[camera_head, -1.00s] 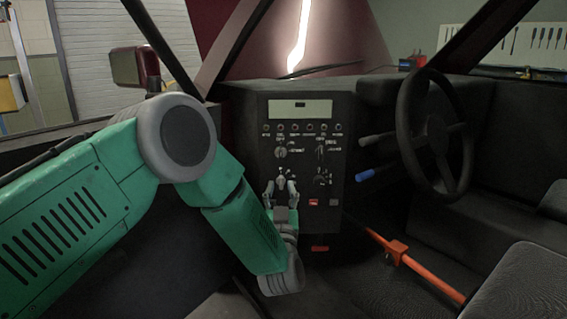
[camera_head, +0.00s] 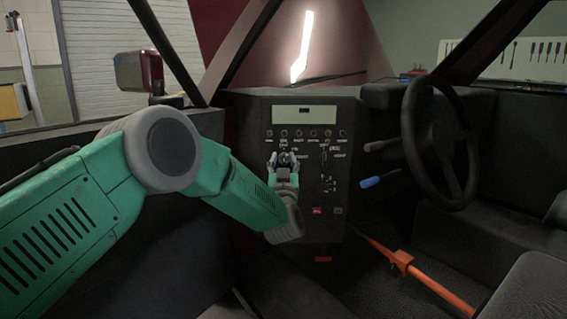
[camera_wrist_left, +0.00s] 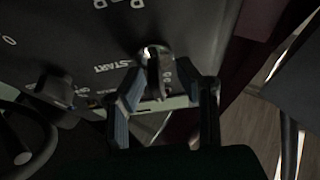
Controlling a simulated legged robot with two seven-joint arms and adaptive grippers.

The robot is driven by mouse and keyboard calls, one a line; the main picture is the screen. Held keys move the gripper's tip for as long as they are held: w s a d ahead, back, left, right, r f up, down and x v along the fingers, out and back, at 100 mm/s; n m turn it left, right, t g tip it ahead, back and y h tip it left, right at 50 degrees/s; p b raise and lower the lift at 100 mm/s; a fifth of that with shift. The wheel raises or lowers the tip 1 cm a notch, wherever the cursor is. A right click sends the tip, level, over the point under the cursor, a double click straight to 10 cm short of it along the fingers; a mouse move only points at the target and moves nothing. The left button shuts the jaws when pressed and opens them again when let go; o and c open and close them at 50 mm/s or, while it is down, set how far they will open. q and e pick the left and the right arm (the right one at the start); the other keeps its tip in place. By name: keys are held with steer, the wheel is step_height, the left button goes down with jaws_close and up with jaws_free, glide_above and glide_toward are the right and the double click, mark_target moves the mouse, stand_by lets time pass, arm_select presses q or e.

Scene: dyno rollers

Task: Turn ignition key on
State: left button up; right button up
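The black control panel (camera_head: 330,225) stands in the middle of the head view. My left gripper (camera_head: 284,157) is at the upper left of its face and covers the switch behind it. In the left wrist view a metallic key-like piece (camera_wrist_left: 156,65) sticks out of the panel, beside the START lettering. The two fingers of my left gripper (camera_wrist_left: 162,82) stand on either side of it with a gap between their tips. The gripper looks open; whether a finger touches the piece is unclear. My right gripper is not in view.
A black rotary knob (camera_wrist_left: 55,88) sits to the left in the wrist view. A row of small switches (camera_head: 313,133) runs above my gripper. A steering wheel (camera_head: 440,140), a blue-tipped lever (camera_head: 371,182) and an orange bar (camera_head: 425,278) are to the right.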

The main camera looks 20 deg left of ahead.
arm_select(q)
steer(key=shift+d, duration=0.2)
jaws_close()
steer(key=shift+r, duration=0.1)
steer(key=shift+r+m+h+p, duration=0.1)
steer(key=shift+m+h+p, duration=0.6)
steer(key=shift+m, duration=0.4)
steer(key=m+h+p, duration=0.1)
steer(key=m+p, duration=0.1)
steer(key=m, duration=0.1)
steer(key=shift+d+t+h, duration=0.1)
steer(key=shift+t+h, duration=0.2)
steer(key=shift+h, duration=0.1)
steer(key=m+h+p, duration=0.1)
steer(key=m, duration=0.2)
steer(key=shift+m+h, duration=0.3)
steer(key=shift+m, duration=0.1)
steer(key=shift+d+f+m+g+h+p, duration=0.15)
steer(key=shift+m+h+p, duration=0.25)
steer(key=shift+m, duration=0.45)
steer(key=shift+a+f+m+g+h+p, duration=0.1)
steer(key=shift+m+g+h+p, duration=0.25)
steer(key=shift+m, duration=0.5)
jaws_free()
steer(key=shift+d, duration=0.1)
